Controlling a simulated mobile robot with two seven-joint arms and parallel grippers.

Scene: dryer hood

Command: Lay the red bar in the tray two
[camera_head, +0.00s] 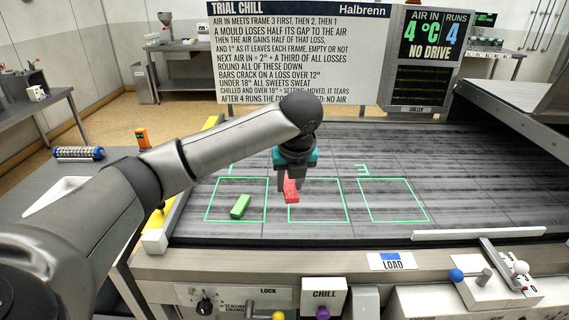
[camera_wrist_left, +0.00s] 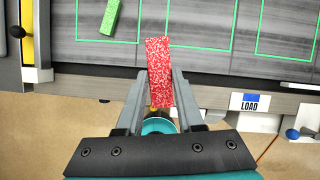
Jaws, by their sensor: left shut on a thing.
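The red bar (camera_head: 291,192) is between the fingers of my left gripper (camera_head: 289,182), which is shut on it. In the left wrist view the speckled red bar (camera_wrist_left: 159,65) sticks out past the fingertips. In the head view it appears over the left part of the middle green-outlined rectangle (camera_head: 330,221); whether it touches the surface I cannot tell. Three such rectangles lie in a row on the dark belt. A mark by the right one (camera_head: 400,222) looks like a mirrored 3; no legible number shows on the middle one. My right gripper is out of view.
A green bar (camera_head: 240,207) lies in the left rectangle (camera_head: 211,213). A light front rail carries a LOAD label (camera_head: 392,261) and a CHILL panel (camera_head: 323,297). A text board (camera_head: 297,50) and a display (camera_head: 427,55) stand behind. The right rectangle is empty.

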